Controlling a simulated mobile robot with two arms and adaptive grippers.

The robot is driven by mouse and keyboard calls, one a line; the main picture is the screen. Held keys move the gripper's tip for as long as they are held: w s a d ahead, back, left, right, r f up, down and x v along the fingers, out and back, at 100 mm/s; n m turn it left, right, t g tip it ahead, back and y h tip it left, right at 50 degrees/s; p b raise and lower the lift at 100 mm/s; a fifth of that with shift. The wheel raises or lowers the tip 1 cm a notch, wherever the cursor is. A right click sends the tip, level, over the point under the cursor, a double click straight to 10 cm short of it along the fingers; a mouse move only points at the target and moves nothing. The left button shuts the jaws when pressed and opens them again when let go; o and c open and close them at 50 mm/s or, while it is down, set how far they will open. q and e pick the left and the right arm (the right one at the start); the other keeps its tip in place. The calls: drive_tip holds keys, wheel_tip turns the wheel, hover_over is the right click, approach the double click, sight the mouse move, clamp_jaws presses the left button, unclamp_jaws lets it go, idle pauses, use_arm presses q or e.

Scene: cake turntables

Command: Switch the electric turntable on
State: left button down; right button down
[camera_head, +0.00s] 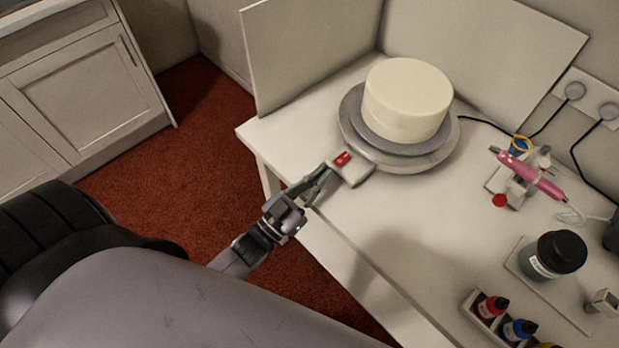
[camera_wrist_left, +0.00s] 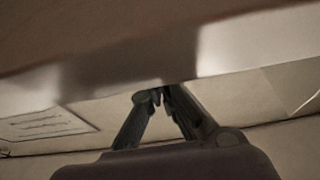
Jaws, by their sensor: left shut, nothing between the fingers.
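The electric turntable (camera_head: 436,160) stands on the white table, with a plain cream cake (camera_head: 408,100) on its grey plate. A box juts from its front left side and carries a red switch (camera_head: 343,158). My left gripper (camera_head: 326,174) is shut and empty, its fingertips right beside the box at the table's front edge. I cannot tell whether the tips touch it. In the left wrist view the closed fingers (camera_wrist_left: 160,92) show below a blurred pale surface; the switch does not show there. My right gripper is not in view.
A pink airbrush (camera_head: 528,172) on a holder, a dark-lidded jar (camera_head: 560,253) and several colour bottles (camera_head: 492,306) stand at the right of the table. White panels (camera_head: 310,45) rise behind the turntable. A cable runs from it to wall sockets (camera_head: 590,98).

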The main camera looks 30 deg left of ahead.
sight(342, 159)
use_arm(q)
drive_tip(key=shift+x, duration=1.95)
drive_tip(key=shift+f, duration=0.35)
drive_tip(key=shift+s, duration=0.1)
